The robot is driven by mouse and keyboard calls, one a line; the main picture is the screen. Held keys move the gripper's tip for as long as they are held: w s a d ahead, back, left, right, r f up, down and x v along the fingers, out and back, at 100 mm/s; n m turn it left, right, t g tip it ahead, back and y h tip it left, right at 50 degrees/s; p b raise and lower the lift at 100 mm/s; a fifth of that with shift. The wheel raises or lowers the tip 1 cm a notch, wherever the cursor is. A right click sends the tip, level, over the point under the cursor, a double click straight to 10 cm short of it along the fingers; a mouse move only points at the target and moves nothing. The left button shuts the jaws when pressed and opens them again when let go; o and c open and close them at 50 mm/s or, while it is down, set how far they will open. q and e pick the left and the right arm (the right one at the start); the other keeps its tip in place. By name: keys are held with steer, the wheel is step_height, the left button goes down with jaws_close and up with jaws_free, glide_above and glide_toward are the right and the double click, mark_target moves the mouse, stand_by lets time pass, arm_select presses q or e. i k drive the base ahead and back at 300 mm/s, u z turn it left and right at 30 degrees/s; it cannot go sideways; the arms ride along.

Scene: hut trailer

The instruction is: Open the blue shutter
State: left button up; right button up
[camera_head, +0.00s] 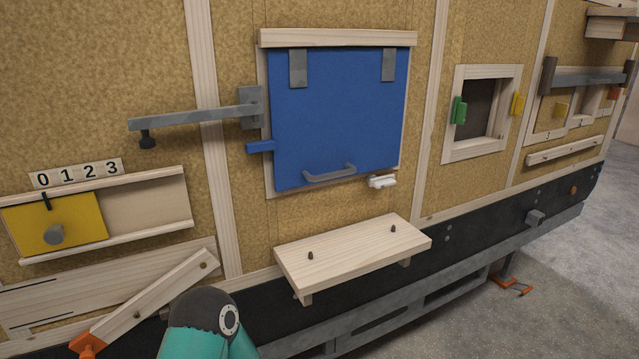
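The blue shutter (338,115) is a flat panel hanging from two grey hinges (298,68) under a wooden beam (338,38). It lies closed against the trailer wall. A grey bar handle (329,173) sits near its lower edge. A blue tab (259,147) sticks out at its left edge. A small white piece (382,181) sits at its lower right corner. A grey arm with a dark knob (147,140) reaches left from a bracket (250,107) beside the shutter. Neither gripper shows; only a teal and dark link of my arm is at the bottom.
A wooden shelf (352,252) with two dark pegs juts out below the shutter. A yellow sliding panel (52,225) with a knob is at left under numbers. A framed opening (480,112) with green and yellow pieces is at right. Floor (480,320) is open at lower right.

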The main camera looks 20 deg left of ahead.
mark_target(335, 113)
steer(key=u, duration=0.4)
steer(key=k, duration=0.15)
steer(key=u, duration=0.25)
steer(key=i, duration=0.5)
steer(key=u, duration=0.4)
